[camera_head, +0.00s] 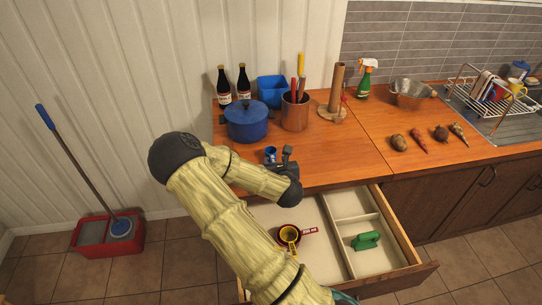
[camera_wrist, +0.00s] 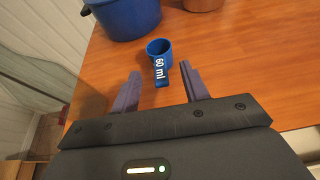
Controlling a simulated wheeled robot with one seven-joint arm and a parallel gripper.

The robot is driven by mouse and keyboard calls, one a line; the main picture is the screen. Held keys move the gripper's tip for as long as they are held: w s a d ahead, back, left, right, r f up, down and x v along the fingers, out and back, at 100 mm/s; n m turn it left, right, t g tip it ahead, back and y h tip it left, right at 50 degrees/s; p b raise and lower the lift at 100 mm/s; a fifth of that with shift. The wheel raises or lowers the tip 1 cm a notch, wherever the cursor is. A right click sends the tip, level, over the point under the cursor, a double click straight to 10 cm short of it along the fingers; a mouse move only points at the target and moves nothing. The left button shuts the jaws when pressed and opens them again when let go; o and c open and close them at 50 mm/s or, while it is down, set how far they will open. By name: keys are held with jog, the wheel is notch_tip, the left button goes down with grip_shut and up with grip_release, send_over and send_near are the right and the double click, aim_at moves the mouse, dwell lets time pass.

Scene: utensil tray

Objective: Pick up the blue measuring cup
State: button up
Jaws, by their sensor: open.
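The blue measuring cup (camera_wrist: 158,48) stands on the wooden counter, with its handle marked "60 ml" pointing toward my gripper. In the head view the cup (camera_head: 270,153) shows small, just beyond my gripper (camera_head: 283,160). In the wrist view my gripper (camera_wrist: 162,88) is open, with one finger on each side of the cup's handle line. The cup's bowl lies ahead of the fingertips, between their lines. I cannot tell whether the fingers are at the handle's height. Nothing is held.
A blue pot (camera_head: 246,121) and a copper utensil holder (camera_head: 295,111) stand behind the cup. Below the counter edge an open drawer (camera_head: 342,205) holds a yellow measuring cup (camera_head: 289,234), a red one (camera_head: 309,231) and a green object (camera_head: 365,241). The counter right of the cup is clear.

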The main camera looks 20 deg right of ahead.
aim_at(273, 159)
jog(key=shift+w, duration=0.1)
jog(key=p+x, duration=0.1)
jog(key=x, duration=0.3)
jog(key=shift+r+p, duration=0.1)
jog(key=shift+p, duration=0.25)
jog(key=shift+w+f, duration=0.3)
jog(key=shift+w, duration=0.15)
grip_shut()
